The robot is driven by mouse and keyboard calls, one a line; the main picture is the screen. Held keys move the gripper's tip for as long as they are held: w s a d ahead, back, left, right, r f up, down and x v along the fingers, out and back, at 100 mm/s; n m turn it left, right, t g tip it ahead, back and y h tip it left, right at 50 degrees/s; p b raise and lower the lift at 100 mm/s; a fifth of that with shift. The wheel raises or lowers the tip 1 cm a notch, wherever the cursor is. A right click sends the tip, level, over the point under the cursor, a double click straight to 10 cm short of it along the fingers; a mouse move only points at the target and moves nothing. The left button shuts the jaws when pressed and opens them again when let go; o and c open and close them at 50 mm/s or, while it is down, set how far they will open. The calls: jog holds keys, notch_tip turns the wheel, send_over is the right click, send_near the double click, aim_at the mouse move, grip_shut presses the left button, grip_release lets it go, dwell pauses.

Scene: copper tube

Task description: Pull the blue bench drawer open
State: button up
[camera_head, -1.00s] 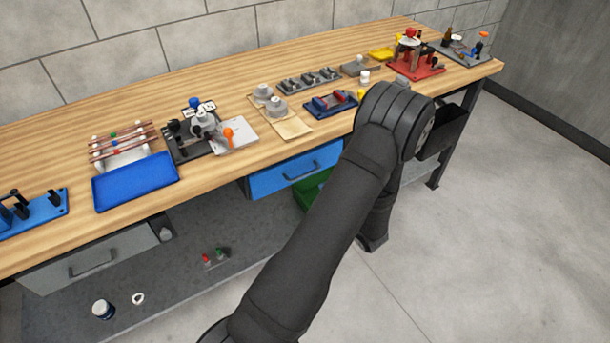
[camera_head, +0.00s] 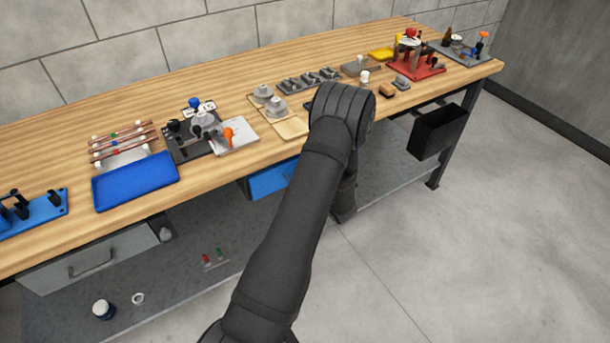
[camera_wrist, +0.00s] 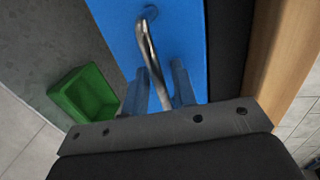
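The blue drawer (camera_head: 268,181) is under the bench's front edge in the head view, and its front looks closed. My arm hides its right part and handle there. In the wrist view the blue drawer front (camera_wrist: 118,22) fills the upper middle. Its metal bar handle (camera_wrist: 149,48) runs down between the two fingers of my gripper (camera_wrist: 159,85). The fingers are open, one on each side of the bar, with a gap visible on both sides. The lower end of the handle is hidden by the gripper body. My gripper is hidden behind my arm in the head view.
A green bin (camera_wrist: 88,95) sits below the drawer in the wrist view. The wooden bench top (camera_head: 60,140) carries a blue tray (camera_head: 135,182) and several fixtures. A grey drawer (camera_head: 95,258) is at left and a black bin (camera_head: 438,132) at right. The floor in front is clear.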

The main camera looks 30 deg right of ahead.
grip_shut()
jog(key=f+v, duration=0.2)
jog(key=v, duration=1)
jog(key=s+f+v, duration=0.1)
jog(key=f+v, duration=0.2)
jog(key=v, duration=1)
jog(key=shift+s, duration=0.15)
grip_release()
jog(key=v, duration=1.7)
jog(key=shift+s, duration=0.2)
jog(key=shift+w, duration=0.1)
